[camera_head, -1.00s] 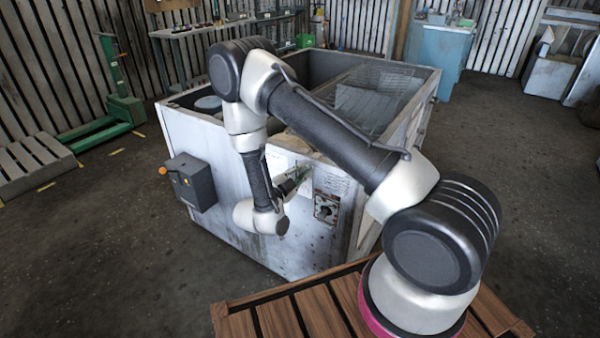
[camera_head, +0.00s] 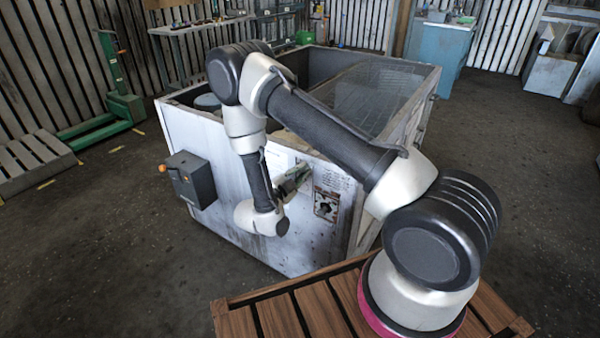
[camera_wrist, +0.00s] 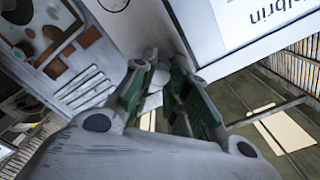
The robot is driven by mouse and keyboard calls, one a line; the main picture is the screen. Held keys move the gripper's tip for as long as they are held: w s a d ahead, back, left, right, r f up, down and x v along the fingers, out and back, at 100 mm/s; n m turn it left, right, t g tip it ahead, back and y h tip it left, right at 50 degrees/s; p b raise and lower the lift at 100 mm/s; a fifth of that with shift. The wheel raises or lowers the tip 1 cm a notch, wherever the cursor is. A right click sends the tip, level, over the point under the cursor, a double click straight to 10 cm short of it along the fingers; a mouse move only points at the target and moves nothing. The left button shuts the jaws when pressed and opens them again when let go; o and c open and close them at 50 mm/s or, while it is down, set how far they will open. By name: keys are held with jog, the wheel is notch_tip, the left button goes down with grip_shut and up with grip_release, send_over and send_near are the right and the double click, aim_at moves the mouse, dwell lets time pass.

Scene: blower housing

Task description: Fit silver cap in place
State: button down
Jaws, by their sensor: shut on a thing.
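The blower housing (camera_head: 240,245) is a worn white metal box in the head view. My gripper (camera_head: 297,176) is at its front panel, beside a printed label, and is partly hidden by my wrist. In the wrist view, the green fingers of my gripper (camera_wrist: 166,84) are closed around a small grey, rounded piece, which looks like the silver cap (camera_wrist: 155,78). Most of the cap is hidden between the fingers. It lies close to the panel, but I cannot tell whether it touches it.
A dark control box (camera_head: 191,180) with an orange knob sticks out of the panel at left. A picture plate (camera_head: 326,204) is right of my gripper. A slatted wooden platform (camera_head: 300,312) lies in front. A green jack (camera_head: 122,105) and a pallet (camera_head: 32,160) stand at far left.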

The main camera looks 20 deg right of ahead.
jog(key=shift+f, duration=0.2)
dwell(0.3)
jog(key=c, duration=0.8)
grip_release()
jog(key=shift+w+d, duration=0.1)
jog(key=shift+v, duration=4.05)
